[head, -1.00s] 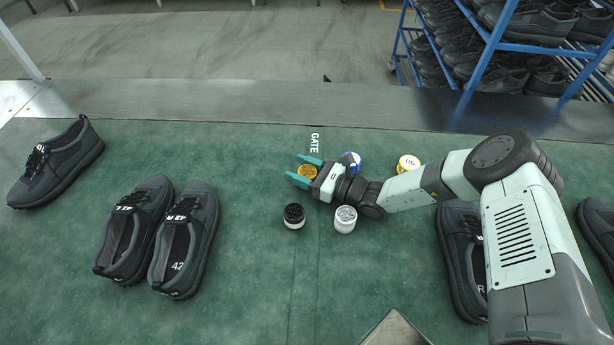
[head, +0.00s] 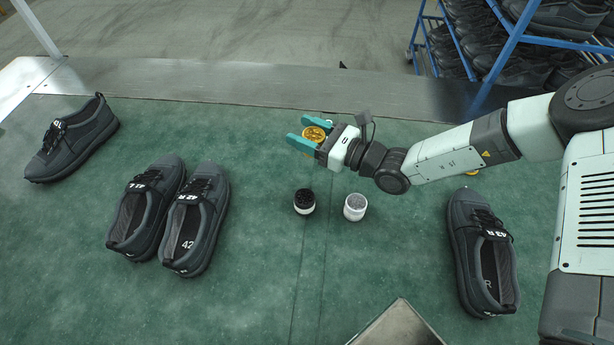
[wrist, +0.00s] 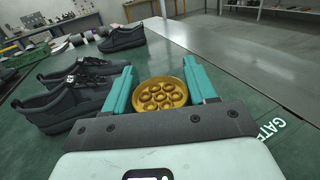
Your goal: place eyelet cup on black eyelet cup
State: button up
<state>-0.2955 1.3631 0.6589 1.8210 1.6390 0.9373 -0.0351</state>
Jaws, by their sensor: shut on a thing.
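My gripper (head: 308,135) has teal fingers and is shut on a cup of gold eyelets (head: 314,133). The gold cup also shows between the fingers in the wrist view (wrist: 160,95), upright, with several gold rings inside. In the head view it appears raised above the green table. The black eyelet cup (head: 304,201), white below with dark contents, stands on the table below and slightly left of my gripper in the picture. A cup with silver-grey contents (head: 355,207) stands just right of the black one, with a small gap between them.
A pair of dark shoes (head: 170,215) stands left of the cups, with another shoe (head: 70,140) farther left. A shoe (head: 482,250) stands at the right. A yellow-topped item (head: 472,172) is mostly hidden behind my arm. The green table (head: 260,275) is clear in front of the cups.

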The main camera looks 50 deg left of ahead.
jog(key=s+d+r, duration=0.3)
jog(key=s+d, duration=0.2)
jog(key=s, duration=0.1)
send_over(297, 193)
notch_tip(297, 193, down, 10)
jog(key=shift+r, duration=0.25)
jog(key=shift+f, duration=0.15)
jog(key=o, duration=1.1)
jog(key=shift+o, duration=0.2)
